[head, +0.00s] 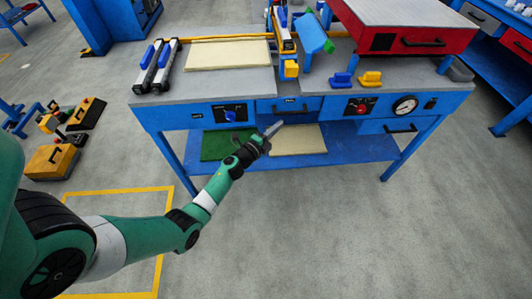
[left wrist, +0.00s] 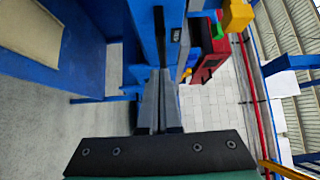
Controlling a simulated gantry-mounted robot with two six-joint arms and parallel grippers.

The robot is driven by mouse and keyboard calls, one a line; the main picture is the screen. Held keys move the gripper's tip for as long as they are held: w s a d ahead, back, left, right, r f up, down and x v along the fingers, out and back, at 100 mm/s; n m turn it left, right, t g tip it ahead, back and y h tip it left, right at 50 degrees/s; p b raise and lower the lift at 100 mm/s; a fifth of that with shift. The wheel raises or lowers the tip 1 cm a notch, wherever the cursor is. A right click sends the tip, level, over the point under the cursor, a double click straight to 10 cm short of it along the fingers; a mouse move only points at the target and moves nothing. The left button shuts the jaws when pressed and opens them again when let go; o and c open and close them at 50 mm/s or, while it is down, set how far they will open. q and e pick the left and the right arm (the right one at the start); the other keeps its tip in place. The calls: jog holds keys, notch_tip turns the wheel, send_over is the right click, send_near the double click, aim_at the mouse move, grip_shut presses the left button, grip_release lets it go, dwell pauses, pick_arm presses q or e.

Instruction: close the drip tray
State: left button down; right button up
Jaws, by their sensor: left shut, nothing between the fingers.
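A blue drawer-like tray (head: 275,106) with a dark handle is set in the middle of the bench front, and it looks like the drip tray. I cannot tell how far it stands out. Its labelled blue front seems to show edge-on in the left wrist view (left wrist: 173,20). My left gripper (head: 275,128) is shut and empty, just below and in front of this tray. In the left wrist view the closed fingertips (left wrist: 159,72) point at the blue front, and I cannot tell whether they touch it. My right gripper is not in view.
Another blue drawer front with a handle (head: 400,126) is at the right. Knob panels (head: 230,113) flank the middle tray. A lower shelf (head: 345,148) holds green and cream sheets. The floor in front is clear.

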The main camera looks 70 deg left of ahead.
pick_arm(q)
jog(key=p+v, duration=0.3)
jog(key=v, duration=0.7)
jog(key=shift+s+d, duration=0.15)
jog(key=shift+d, duration=0.4)
